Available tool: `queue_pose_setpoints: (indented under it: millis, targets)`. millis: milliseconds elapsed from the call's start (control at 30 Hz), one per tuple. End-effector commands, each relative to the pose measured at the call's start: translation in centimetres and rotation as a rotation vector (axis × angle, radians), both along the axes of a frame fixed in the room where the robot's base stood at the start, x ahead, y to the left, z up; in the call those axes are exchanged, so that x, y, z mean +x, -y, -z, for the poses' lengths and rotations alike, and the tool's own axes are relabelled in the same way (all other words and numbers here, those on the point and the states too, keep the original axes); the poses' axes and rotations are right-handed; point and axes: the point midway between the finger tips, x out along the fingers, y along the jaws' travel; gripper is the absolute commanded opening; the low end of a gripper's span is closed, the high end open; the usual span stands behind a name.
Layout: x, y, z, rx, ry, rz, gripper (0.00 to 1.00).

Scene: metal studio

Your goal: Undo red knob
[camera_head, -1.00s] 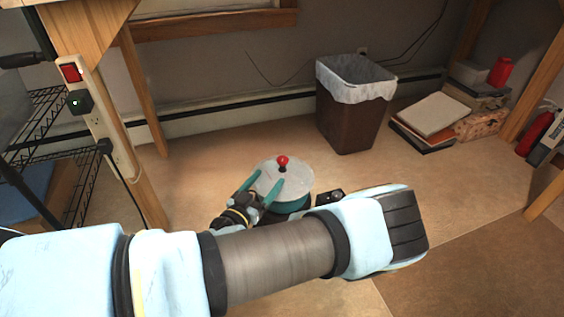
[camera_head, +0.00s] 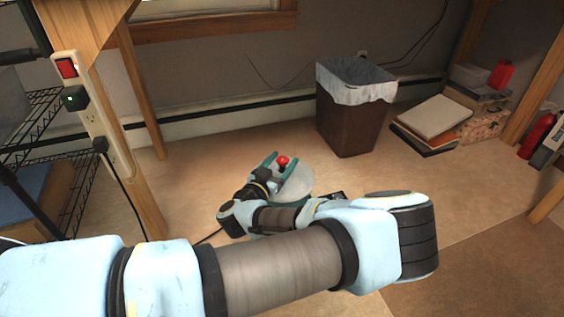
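The red knob (camera_head: 283,160) stands up from the top of a round pale grey disc (camera_head: 299,184) on a short cylinder near the middle of the view. My gripper (camera_head: 275,163) is over the disc, with its two teal fingers apart. One finger is left of the knob and the other shows just to its right or behind it. I cannot tell whether either finger touches the knob. My arm hides the front and lower part of the cylinder.
A brown waste bin (camera_head: 350,118) with a white liner stands behind and right. Books and boxes (camera_head: 437,122) lie farther right. A wooden post with a power strip (camera_head: 88,110) and a wire shelf are at left. The floor between is clear.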

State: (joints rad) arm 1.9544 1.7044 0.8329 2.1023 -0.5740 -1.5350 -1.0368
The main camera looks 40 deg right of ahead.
Motion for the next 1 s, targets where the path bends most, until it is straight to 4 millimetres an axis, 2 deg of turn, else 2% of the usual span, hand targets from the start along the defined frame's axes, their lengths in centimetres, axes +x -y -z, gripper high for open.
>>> queue_pose_setpoints:
  millis: [67,567,833,1000]
  targets:
    - [0.01,-0.01,0.00,0.000,0.000,0.000,0.58]
    - [0.02,-0.04,0.01,0.000,0.000,-0.001,0.02]
    - [0.04,-0.03,-0.11,-0.002,-0.001,-0.018,0.00]
    - [0.03,0.10,-0.46,-0.009,-0.005,-0.124,0.00]
